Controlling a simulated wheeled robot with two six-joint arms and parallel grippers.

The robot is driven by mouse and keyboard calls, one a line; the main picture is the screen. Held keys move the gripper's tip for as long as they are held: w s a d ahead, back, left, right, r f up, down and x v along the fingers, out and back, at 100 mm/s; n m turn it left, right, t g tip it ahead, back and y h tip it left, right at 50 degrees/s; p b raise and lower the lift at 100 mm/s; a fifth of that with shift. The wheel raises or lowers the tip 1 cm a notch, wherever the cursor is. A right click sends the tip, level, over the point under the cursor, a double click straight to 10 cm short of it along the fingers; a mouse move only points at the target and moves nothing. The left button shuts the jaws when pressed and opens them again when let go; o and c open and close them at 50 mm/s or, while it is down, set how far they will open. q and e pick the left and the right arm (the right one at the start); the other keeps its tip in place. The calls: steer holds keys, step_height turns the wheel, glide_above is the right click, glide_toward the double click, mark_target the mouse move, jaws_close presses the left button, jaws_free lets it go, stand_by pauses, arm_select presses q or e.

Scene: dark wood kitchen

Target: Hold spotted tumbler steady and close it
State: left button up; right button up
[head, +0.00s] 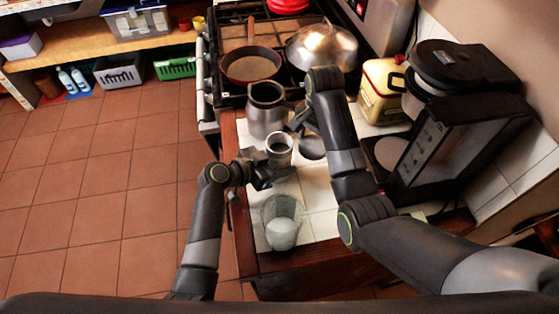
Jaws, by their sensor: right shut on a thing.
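A small grey tumbler (279,152) with an open top stands on the white tiled counter; its spots are too small to make out. My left gripper (266,172) is low at its near left side. Its fingertips blend with the tumbler's base, so I cannot tell whether they grip it. My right gripper (302,128) comes down from above, just right of the tumbler. It is shut on a grey rounded piece (312,148), seemingly the lid, held beside the tumbler's rim and apart from its opening.
A metal pitcher (266,112) stands right behind the tumbler. A clear glass (283,222) with whitish contents stands in front. A stove (232,92) with a pan (250,65) and domed pot (321,46) is behind. A yellow tin (382,92) and black coffee machine (455,140) crowd the right.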

mark_target(279, 137)
arm_select(q)
steer(key=c, duration=0.6)
steer(key=shift+r, duration=0.25)
arm_select(e)
steer(key=shift+r, duration=0.15)
arm_select(q)
steer(key=shift+r+p, duration=3.85)
steer(key=shift+r, duration=0.95)
arm_select(e)
steer(key=shift+r, duration=3.65)
